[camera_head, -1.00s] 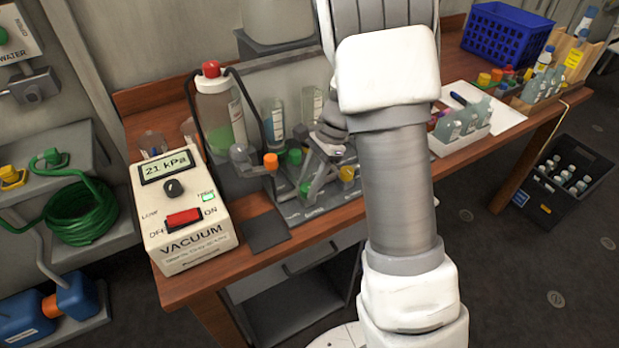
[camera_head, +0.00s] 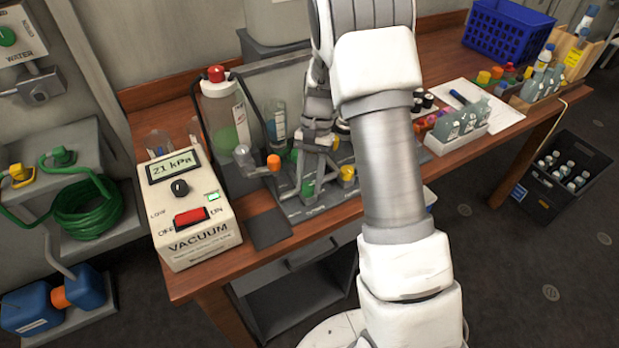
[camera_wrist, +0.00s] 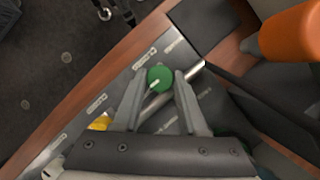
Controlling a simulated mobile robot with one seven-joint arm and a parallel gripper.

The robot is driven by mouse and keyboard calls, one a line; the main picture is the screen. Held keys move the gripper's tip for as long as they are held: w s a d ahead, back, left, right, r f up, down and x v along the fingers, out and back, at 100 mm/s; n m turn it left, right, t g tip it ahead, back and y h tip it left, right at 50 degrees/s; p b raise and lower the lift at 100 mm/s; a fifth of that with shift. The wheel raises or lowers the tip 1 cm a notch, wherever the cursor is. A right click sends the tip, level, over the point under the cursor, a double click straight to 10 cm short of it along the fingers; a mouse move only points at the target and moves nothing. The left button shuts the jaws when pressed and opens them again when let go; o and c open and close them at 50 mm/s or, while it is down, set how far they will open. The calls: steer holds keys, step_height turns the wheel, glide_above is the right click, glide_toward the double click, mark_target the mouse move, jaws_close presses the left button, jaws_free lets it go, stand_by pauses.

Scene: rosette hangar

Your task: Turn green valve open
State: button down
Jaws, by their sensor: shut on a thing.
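The green valve (camera_wrist: 160,78) has a round green knob with a pale mark and sits on a grey labelled panel (camera_wrist: 75,130). In the wrist view, my gripper (camera_wrist: 160,85) has one finger on each side of the knob and is shut on it. In the head view, the green valve (camera_head: 307,190) shows small at the front of the panel, with my gripper (camera_head: 312,178) pointing down at it. My wrist and forearm hide part of the panel behind.
A yellow knob (camera_head: 347,173) is right of the green one. An orange-capped arm (camera_head: 273,161) stands close on the left. The vacuum box (camera_head: 195,215) reads 21 kPa. A bottle with a red cap (camera_head: 222,110) stands behind. A vial rack (camera_head: 460,128) is to the right.

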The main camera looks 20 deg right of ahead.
stand_by(0.4)
steer(key=shift+c, duration=2.2)
jaws_free()
steer(key=p+v, duration=0.1)
steer(key=v, duration=1.6)
steer(key=shift+w+p, duration=0.15)
steer(key=shift+p, duration=0.25)
steer(key=shift+a+r, duration=0.1)
steer(key=shift+r, duration=0.15)
